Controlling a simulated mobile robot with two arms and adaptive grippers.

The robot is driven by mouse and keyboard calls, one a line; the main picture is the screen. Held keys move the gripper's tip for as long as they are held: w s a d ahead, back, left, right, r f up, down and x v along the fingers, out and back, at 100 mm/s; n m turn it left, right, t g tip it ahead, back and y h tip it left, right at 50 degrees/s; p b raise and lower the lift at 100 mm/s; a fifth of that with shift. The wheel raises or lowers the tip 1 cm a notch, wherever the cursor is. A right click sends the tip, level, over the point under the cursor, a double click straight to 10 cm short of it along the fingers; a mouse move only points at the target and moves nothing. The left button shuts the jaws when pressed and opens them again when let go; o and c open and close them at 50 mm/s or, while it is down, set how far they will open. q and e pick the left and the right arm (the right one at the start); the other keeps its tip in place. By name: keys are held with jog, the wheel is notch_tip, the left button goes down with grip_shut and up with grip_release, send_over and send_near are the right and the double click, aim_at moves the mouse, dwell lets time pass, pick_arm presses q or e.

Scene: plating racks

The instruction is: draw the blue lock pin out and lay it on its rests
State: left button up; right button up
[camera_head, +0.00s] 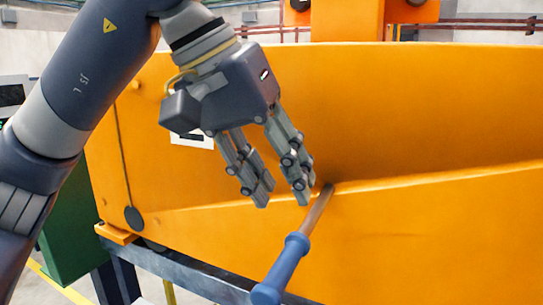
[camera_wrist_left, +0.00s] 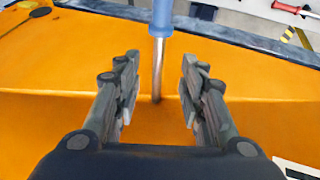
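The blue lock pin has a blue handle (camera_head: 283,268) and a bare metal shank that enters the orange beam (camera_head: 430,225). In the head view it sticks out toward the lower left. My left gripper (camera_head: 283,203) is open above and beside the pin, with its fingers pointing down. In the left wrist view the pin's shank (camera_wrist_left: 157,70) shows between and beyond the two open fingers (camera_wrist_left: 157,90), and nothing is gripped. The blue handle (camera_wrist_left: 162,18) is cut off at the top there. The rests cannot be made out for certain. My right gripper is not in view.
A grey-blue steel rail (camera_head: 190,268) runs below the orange beam. A black disc (camera_head: 133,217) hangs on a cord at the left, near a green cabinet (camera_head: 65,235). A red-handled rod (camera_wrist_left: 290,8) shows at the top right of the wrist view.

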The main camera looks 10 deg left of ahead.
aim_at(304, 225)
pick_arm(q)
jog(key=p+x, duration=0.1)
jog(key=x, duration=0.6)
jog(key=shift+w+d+f, duration=0.15)
jog(key=shift+d+f, duration=0.05)
jog(key=shift+f, duration=0.2)
grip_shut()
jog(key=c, duration=0.7)
grip_release()
jog(key=shift+r, duration=0.1)
grip_shut()
jog(key=shift+s, duration=0.25)
